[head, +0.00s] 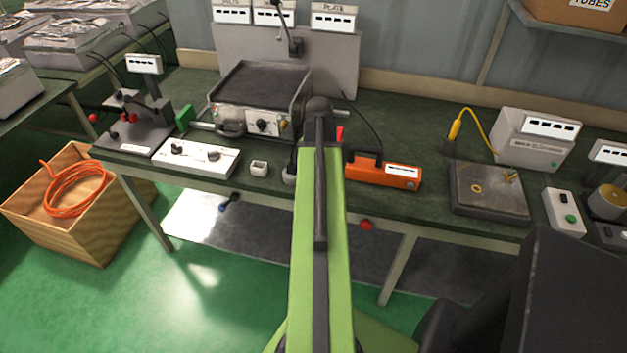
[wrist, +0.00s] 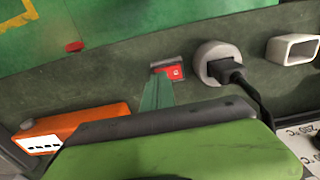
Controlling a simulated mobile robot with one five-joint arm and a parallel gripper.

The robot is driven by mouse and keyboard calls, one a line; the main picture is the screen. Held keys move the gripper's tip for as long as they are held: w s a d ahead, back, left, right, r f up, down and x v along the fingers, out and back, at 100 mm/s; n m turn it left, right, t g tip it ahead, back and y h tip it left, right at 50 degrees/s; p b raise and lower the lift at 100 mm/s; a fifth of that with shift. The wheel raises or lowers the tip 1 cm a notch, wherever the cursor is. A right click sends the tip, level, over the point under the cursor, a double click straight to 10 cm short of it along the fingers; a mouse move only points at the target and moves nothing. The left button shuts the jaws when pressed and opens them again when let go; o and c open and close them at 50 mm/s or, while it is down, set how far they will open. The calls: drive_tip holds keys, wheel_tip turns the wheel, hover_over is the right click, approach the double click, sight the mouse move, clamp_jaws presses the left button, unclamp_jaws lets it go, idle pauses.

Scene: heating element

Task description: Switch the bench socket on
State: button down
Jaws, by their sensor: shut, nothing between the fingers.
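The bench socket is the round grey socket (wrist: 218,62) with a black plug in it. A small block with a red rocker switch (wrist: 174,70) sits beside it on the dark bench. My gripper (wrist: 160,80) is shut and empty. In the wrist view its green fingertips are at the near edge of the switch block and overlap it; I cannot tell whether they touch. In the head view the socket (head: 289,175) shows partly beside my arm. The switch and my fingertips are hidden behind my arm there. The switch's on or off position is too small to tell.
An orange box (head: 383,174) stands right of my arm. A small pale holder (head: 259,168) and a white control box (head: 196,157) stand left of the socket. The hotplate unit (head: 258,95) is behind. A red knob (head: 366,225) shows below the bench front edge.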

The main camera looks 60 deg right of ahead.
drive_tip(key=shift+f+b, duration=0.3)
drive_tip(key=shift+f, duration=0.05)
wheel_tip(320, 180, up, 7)
drive_tip(key=p, duration=0.7)
drive_tip(key=shift+r, duration=0.15)
